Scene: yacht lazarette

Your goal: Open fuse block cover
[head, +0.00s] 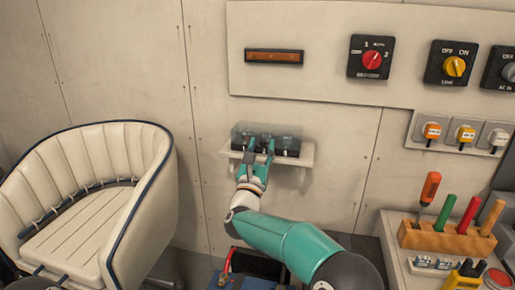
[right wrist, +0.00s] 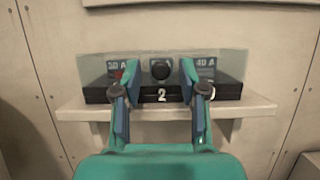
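The fuse block (head: 290,148) is a low black unit on a small wall shelf. Its clear cover (head: 243,131) stands over it and looks closed; it also shows in the right wrist view (right wrist: 231,62). My right gripper (head: 257,147) is at the block's front. My left gripper is not in view.
The shelf (head: 307,155) juts from the wall. Above is a panel (head: 320,20) with rotary switches (head: 371,57). Plugged sockets (head: 431,130) are to the right. A wooden tool rack (head: 440,238) stands at lower right, a cream seat (head: 85,190) at left.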

